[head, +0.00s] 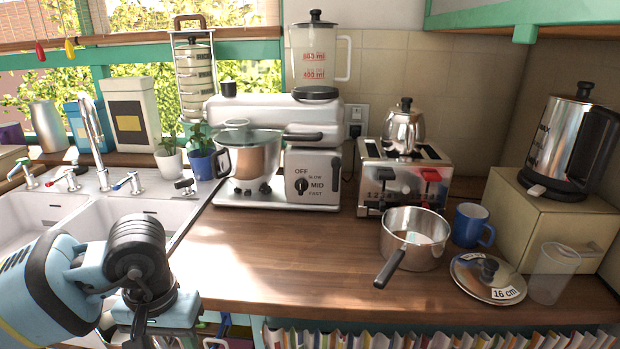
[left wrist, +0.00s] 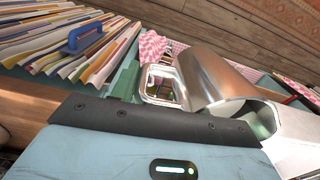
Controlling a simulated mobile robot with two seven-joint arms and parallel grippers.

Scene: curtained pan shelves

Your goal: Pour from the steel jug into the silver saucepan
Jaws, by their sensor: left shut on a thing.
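The silver saucepan (head: 402,257) stands upright on the wooden counter, its dark handle pointing to the front left. My left gripper (left wrist: 155,118) is shut on what looks like the steel jug (left wrist: 212,72), a shiny metal cylinder with a squarish loop handle, in the left wrist view. The contact at the fingers is mostly hidden. In the head view my left wrist hangs at the lower left, by the counter's front edge, left of the saucepan and well apart from it. The jug is not visible there, and its contents cannot be told. My right gripper is out of view.
A blue mug (head: 470,224), a lid (head: 487,279) and a clear beaker (head: 552,275) stand right of the saucepan. A toaster (head: 375,181) is behind it, a stand mixer (head: 300,196) back left. The counter left of the saucepan is clear.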

